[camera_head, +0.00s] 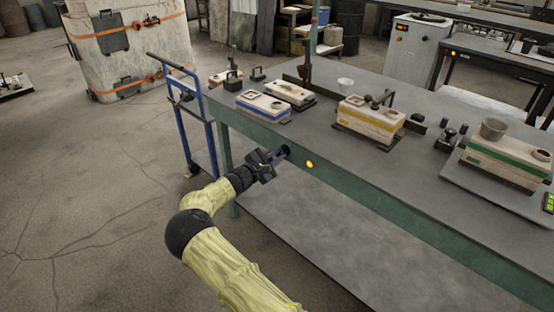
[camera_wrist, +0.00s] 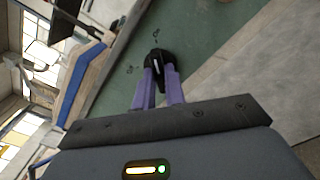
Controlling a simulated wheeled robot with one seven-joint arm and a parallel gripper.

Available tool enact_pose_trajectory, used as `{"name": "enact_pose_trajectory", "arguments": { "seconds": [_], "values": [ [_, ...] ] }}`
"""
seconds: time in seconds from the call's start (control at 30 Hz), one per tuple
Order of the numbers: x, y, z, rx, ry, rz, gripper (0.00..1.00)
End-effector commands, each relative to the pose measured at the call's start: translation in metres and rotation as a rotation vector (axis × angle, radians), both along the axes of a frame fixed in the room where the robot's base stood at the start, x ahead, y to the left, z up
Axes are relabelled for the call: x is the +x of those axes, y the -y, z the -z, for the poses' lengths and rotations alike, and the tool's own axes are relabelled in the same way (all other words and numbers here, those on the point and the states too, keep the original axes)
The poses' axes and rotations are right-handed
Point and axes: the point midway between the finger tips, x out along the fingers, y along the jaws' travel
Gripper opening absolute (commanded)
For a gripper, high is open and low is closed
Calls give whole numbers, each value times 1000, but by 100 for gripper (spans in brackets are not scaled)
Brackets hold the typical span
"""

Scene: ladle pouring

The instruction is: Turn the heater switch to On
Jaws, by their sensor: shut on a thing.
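The heater switch (camera_wrist: 155,58) is a black round knob with a white pointer mark, set on the green front panel of the table. In the head view my gripper (camera_head: 283,154) reaches the table's front panel (camera_head: 345,183), and the knob is mostly hidden there. A lit orange lamp (camera_head: 310,164) is just right of the gripper on that panel.
On the tabletop stand moulding boxes with blue (camera_head: 263,107), yellow (camera_head: 370,118) and green (camera_head: 505,160) stripes, and a small white cup (camera_head: 345,84). A blue trolley (camera_head: 186,110) stands close to the left end of the table. The floor left of my arm is clear.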

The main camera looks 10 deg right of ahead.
Motion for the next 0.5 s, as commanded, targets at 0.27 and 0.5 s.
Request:
{"name": "enact_pose_trajectory", "arguments": {
  "seconds": [0.27,0.5],
  "values": [
    [0,-1,2,59,77,-1,0],
    [0,-1,1,69,90,-1,0]
  ]
}}
